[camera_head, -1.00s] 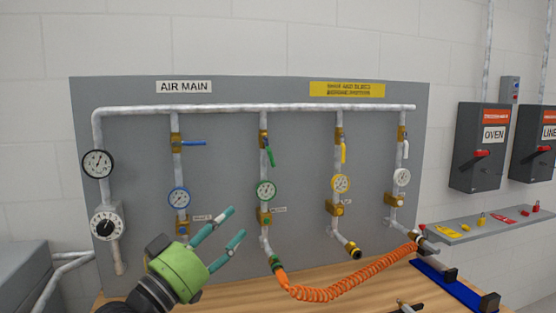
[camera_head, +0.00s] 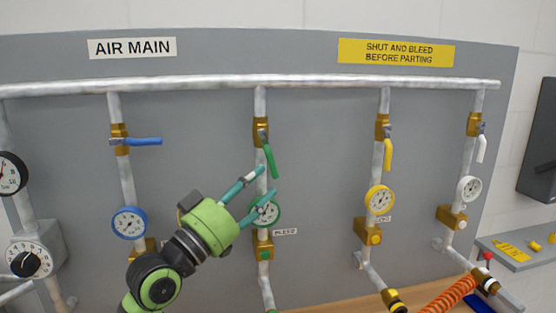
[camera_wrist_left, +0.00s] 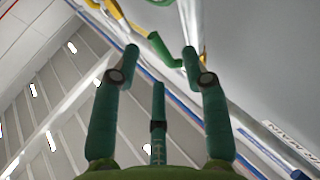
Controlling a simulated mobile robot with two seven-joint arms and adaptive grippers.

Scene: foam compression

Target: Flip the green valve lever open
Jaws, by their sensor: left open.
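The green valve lever (camera_head: 269,161) hangs down, tilted slightly right, from a brass valve (camera_head: 261,131) on the second full drop pipe from the left. My left gripper (camera_head: 264,183) is open and empty, just below the lever, its fingers pointing up and right in front of the green-rimmed gauge (camera_head: 267,212), which they partly cover. In the left wrist view the green lever (camera_wrist_left: 163,50) lies ahead, between the two spread fingertips; whether they touch it I cannot tell. My right gripper is not in view.
Blue (camera_head: 146,142), yellow (camera_head: 388,155) and white (camera_head: 481,149) levers sit on neighbouring drops. A horizontal pipe (camera_head: 320,82) runs above. An orange coiled hose (camera_head: 449,294) is at lower right, above a wooden bench (camera_head: 345,304).

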